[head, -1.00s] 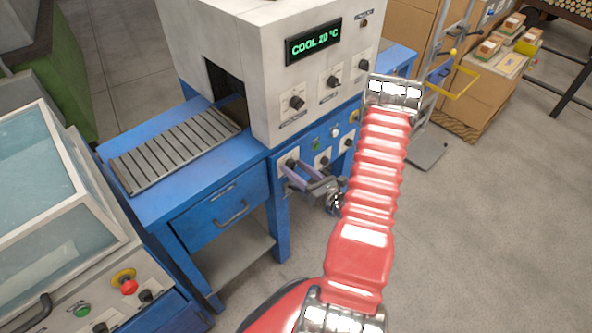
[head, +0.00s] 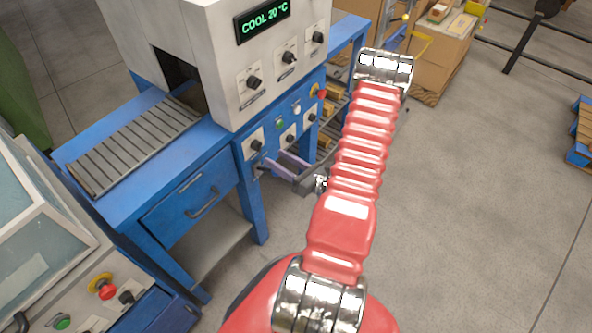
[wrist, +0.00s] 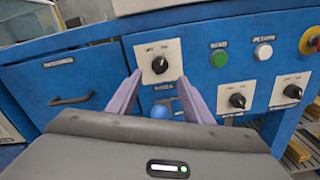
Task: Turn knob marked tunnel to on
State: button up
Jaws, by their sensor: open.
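The blue panel (wrist: 198,88) has a black rotary knob (wrist: 159,65) on a white plate at its left; the knob also shows in the head view (head: 257,145). Two more black knobs, a middle one (wrist: 238,100) and a right one (wrist: 293,91), sit lower to the right. The lettering is too blurred to tell which is marked tunnel. My gripper (wrist: 158,78) is open, with its purple fingers on either side of the left knob in the wrist view; contact cannot be told. In the head view my gripper (head: 273,159) is just below that knob.
A green button (wrist: 219,58), a white button (wrist: 263,52) and a red emergency stop (wrist: 312,42) lie to the right. A drawer handle (wrist: 70,100) is at left. Open floor (head: 440,220) lies right.

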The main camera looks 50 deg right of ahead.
jog(key=s, duration=0.6)
jog(key=shift+s, duration=0.25)
dwell(0.5)
